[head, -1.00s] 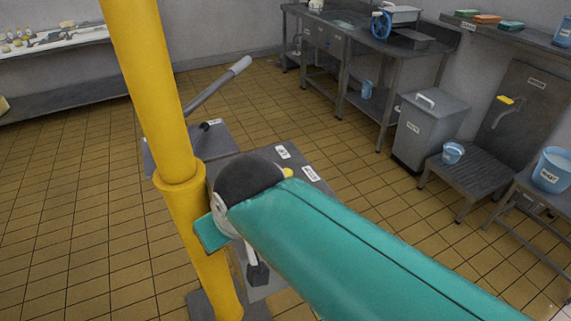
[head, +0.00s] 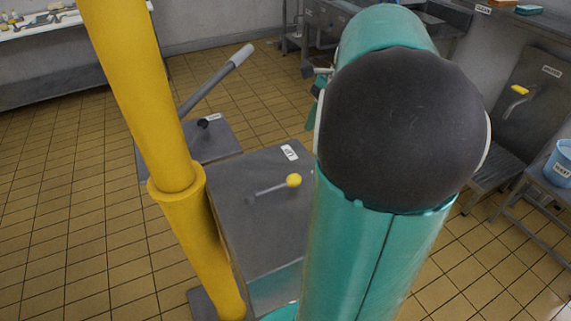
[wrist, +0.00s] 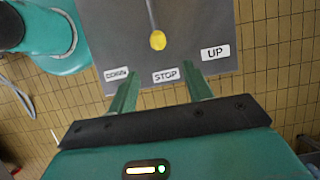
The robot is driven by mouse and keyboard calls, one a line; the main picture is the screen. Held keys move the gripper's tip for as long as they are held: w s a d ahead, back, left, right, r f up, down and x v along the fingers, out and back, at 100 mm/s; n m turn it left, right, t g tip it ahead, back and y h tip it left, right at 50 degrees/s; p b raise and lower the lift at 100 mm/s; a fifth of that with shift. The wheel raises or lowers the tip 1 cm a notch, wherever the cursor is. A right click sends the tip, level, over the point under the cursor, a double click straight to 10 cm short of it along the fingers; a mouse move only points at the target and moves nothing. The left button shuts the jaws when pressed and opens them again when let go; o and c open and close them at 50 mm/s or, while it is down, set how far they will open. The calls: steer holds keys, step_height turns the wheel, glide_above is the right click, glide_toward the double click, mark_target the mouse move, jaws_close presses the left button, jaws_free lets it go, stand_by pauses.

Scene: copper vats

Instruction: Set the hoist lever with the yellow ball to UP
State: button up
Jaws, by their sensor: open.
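The hoist lever with the yellow ball (head: 293,180) lies over the top of a grey box (head: 262,228). In the wrist view its ball (wrist: 157,40) points toward the STOP label (wrist: 165,75), with the DOWN label (wrist: 116,74) to the left and the UP label (wrist: 215,53) to the right. My gripper (wrist: 162,82) is open and empty, its fingers over the label edge of the box. The ball is beyond the fingertips, roughly between their lines, with no visible contact. In the head view my arm hides most of the gripper and some labels.
A yellow post (head: 175,165) stands just left of the box. A second grey box (head: 212,140) behind it carries a long grey lever (head: 212,82) with a pale grip. Steel tables stand at the back. Tiled floor is open on the left.

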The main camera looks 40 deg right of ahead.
mark_target(297, 175)
steer(key=x, duration=1.3)
steer(key=shift+s+f, duration=0.1)
steer(key=shift+f, duration=0.1)
jaws_close()
